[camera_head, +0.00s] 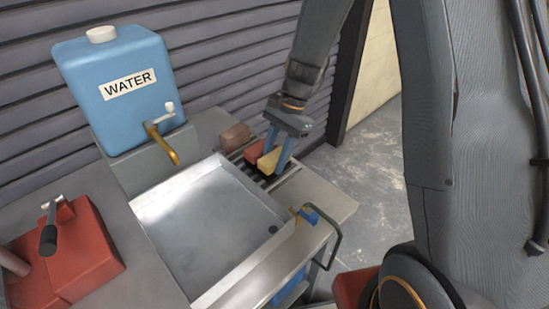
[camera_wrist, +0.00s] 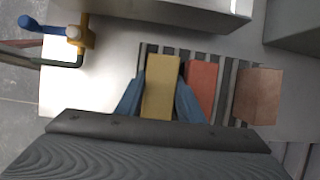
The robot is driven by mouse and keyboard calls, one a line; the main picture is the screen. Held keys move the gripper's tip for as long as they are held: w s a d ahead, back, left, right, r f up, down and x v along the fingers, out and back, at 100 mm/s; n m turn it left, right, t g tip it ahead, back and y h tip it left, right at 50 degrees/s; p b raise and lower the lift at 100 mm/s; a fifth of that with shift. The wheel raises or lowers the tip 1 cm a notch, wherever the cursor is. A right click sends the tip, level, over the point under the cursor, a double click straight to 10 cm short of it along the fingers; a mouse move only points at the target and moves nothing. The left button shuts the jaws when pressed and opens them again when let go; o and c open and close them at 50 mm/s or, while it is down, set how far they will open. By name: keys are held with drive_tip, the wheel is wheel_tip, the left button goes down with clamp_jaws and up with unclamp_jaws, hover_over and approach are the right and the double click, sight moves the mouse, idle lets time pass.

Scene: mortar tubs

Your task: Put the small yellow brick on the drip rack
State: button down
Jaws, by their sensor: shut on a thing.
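The small yellow brick (camera_head: 269,160) is between the blue fingers of my gripper (camera_head: 278,151), at the drip rack. In the wrist view the yellow brick (camera_wrist: 161,88) stands between both fingers (camera_wrist: 160,98), which are shut on it. The drip rack (camera_head: 291,170) is a set of dark slats beside the metal tray; its slats also show in the wrist view (camera_wrist: 228,72). The brick is over the slats; I cannot tell whether it touches them. A red brick (camera_wrist: 201,84) lies on the rack right beside the yellow one.
A brownish brick (camera_head: 235,137) sits at the rack's far end. A shallow metal tray (camera_head: 165,201) lies left of the rack. A blue water tank (camera_head: 120,90) with a brass tap stands behind. A blue-handled valve (camera_head: 311,215) is at the front edge. Red equipment (camera_head: 85,250) stands at left.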

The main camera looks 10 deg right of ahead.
drive_tip(key=shift+s+f, duration=0.3)
drive_tip(key=shift+f, duration=0.35)
drive_tip(key=c, duration=1.5)
unclamp_jaws()
drive_tip(key=v, duration=0.4)
drive_tip(key=b+v, duration=0.1)
drive_tip(key=v, duration=0.3)
drive_tip(key=b+v, duration=0.1)
drive_tip(key=v, duration=0.3)
drive_tip(key=shift+w+a, duration=0.15)
drive_tip(key=shift+w, duration=0.15)
drive_tip(key=shift+r+b, duration=0.3)
drive_tip(key=s+d+f+n+t+h, duration=0.1)
drive_tip(key=s+d+f+n, duration=0.1)
drive_tip(key=s+n, duration=0.1)
drive_tip(key=s+d+f+n+t+h, duration=0.1)
drive_tip(key=s+d+f+n, duration=0.1)
drive_tip(key=s+n, duration=0.2)
drive_tip(key=s+d+f+n+t+h, duration=0.1)
drive_tip(key=s+d+f+n, duration=0.1)
drive_tip(key=s+n, duration=0.2)
drive_tip(key=shift+s+d+h, duration=0.2)
drive_tip(key=shift+s+h, duration=0.1)
drive_tip(key=shift+s, duration=1.45)
